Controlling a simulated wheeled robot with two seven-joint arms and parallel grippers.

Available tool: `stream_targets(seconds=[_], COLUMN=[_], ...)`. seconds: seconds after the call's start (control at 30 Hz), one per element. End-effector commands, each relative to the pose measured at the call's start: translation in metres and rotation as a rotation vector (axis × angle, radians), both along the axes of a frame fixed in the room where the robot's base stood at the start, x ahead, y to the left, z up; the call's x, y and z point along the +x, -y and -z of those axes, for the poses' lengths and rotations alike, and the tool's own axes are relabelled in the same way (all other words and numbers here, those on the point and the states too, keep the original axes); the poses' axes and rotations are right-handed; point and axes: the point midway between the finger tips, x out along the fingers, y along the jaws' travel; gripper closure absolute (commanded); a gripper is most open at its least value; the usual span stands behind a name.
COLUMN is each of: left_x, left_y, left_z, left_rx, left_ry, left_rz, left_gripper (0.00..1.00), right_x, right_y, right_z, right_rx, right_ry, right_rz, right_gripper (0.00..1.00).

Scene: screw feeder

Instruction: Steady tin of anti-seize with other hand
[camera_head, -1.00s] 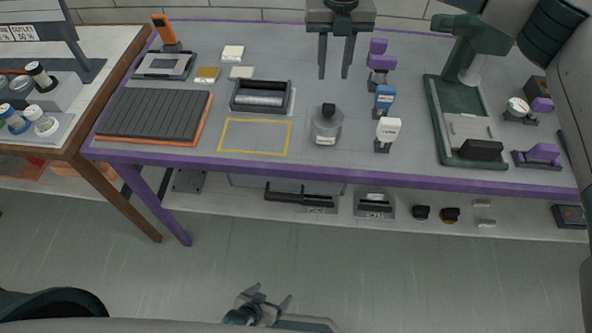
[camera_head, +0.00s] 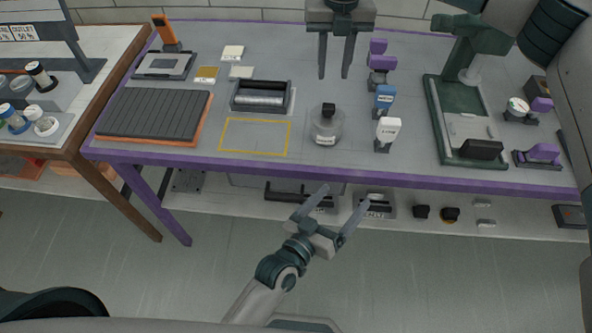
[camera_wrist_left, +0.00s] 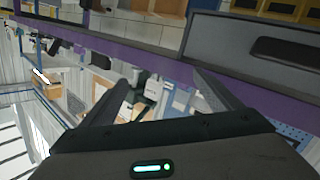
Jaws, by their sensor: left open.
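A round grey tin (camera_head: 326,132) with a black top and a small white label stands upright near the table's front edge in the head view. It looks like the anti-seize tin, but I cannot read its label. My left gripper (camera_head: 345,197) is open and empty, in front of the table and below the tin in the picture, apart from it. Its spread fingers also show in the left wrist view (camera_wrist_left: 162,85). My right gripper (camera_head: 334,75) hangs fingers down above and behind the tin, its fingers apart with nothing between them.
A yellow-outlined rectangle (camera_head: 255,137) and a black roller tray (camera_head: 261,97) lie left of the tin. White (camera_head: 388,130) and blue (camera_head: 384,97) small holders stand close on its right. A green press (camera_head: 462,130) is farther right. The purple table edge (camera_head: 340,178) lies between left gripper and tin.

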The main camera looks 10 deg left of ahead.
Motion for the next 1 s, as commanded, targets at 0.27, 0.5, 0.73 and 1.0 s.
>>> stream_targets(seconds=[0.27, 0.5, 0.73, 1.0], left_x=[0.021, 0.039, 0.045, 0.045], left_y=[-0.046, -0.094, -0.112, -0.112], left_z=[-0.065, -0.053, -0.048, -0.047], left_rx=[0.070, 0.222, 0.283, 0.286], left_ry=[0.187, 0.252, 0.275, 0.274], left_rz=[-0.075, -0.140, -0.162, -0.163], left_gripper=[0.16, 0.16, 0.16, 0.16], right_x=[0.000, 0.000, 0.000, 0.000], right_y=[0.000, 0.000, 0.000, 0.000], right_z=[0.000, 0.000, 0.000, 0.000], right_rx=[0.000, 0.000, 0.000, 0.000], right_ry=[0.000, 0.000, 0.000, 0.000], right_rz=[0.000, 0.000, 0.000, 0.000], right_gripper=[0.69, 0.69, 0.69, 0.69])
